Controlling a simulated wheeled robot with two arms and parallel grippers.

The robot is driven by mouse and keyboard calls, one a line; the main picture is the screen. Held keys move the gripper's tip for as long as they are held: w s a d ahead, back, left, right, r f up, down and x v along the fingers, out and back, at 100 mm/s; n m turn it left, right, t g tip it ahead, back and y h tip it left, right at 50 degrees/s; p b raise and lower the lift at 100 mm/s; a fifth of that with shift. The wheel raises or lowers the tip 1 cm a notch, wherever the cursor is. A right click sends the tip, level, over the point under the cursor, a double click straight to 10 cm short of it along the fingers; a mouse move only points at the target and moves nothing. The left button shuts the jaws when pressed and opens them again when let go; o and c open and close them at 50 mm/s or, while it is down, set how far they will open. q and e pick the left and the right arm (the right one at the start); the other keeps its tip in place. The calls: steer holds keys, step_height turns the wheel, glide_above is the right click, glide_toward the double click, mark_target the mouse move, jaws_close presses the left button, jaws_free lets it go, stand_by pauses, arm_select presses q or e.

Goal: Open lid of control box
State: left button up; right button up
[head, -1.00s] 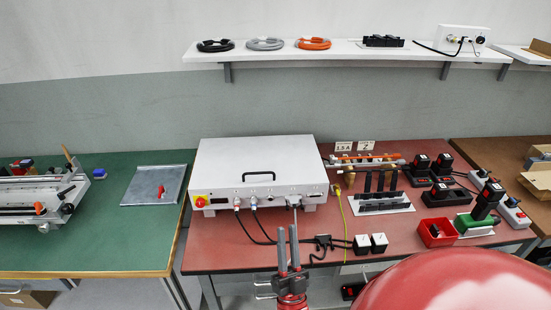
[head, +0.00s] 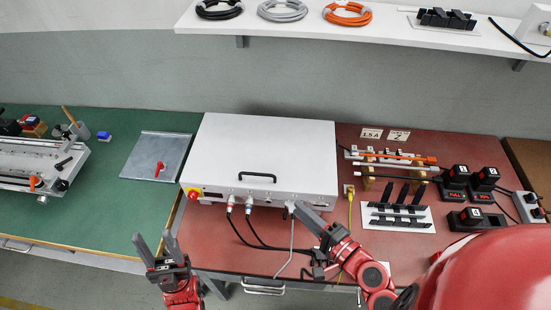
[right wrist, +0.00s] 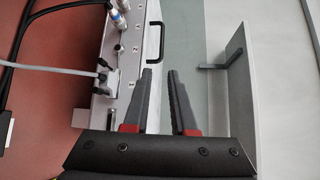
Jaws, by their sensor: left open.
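The white control box (head: 260,145) stands on the red bench top with its lid down. A black handle (head: 258,177) is on its front edge; the handle also shows in the right wrist view (right wrist: 154,42), beyond the fingertips. My left gripper (head: 153,240) is open and empty, low in front of the box's left part, apart from it. My right gripper (head: 299,208) reaches from the right to the box's front, right of the handle. In the right wrist view its fingertips (right wrist: 160,71) are apart with nothing visible between them.
Cables hang from the front panel, with a grey cable (right wrist: 45,68) close to my right fingers. A red knob (head: 193,194) is at the panel's left. A black switch rack (head: 398,212) stands right of the box. A shelf (head: 300,30) is above the bench.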

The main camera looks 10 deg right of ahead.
steer(key=b, duration=0.7)
glide_toward(259, 174)
steer(key=w+a+f, duration=0.2)
steer(key=w, duration=0.2)
steer(key=x, duration=0.2)
steer(key=r+p+x, duration=0.1)
steer(key=x, duration=0.1)
steer(key=shift+p, duration=0.3)
steer(key=shift+w+a, duration=0.15)
steer(key=shift+w, duration=0.2)
steer(key=shift+w+a+f, duration=0.15)
steer(key=shift+w+f, duration=0.1)
steer(key=shift+w, duration=0.15)
steer(key=shift+c, duration=0.2)
jaws_close()
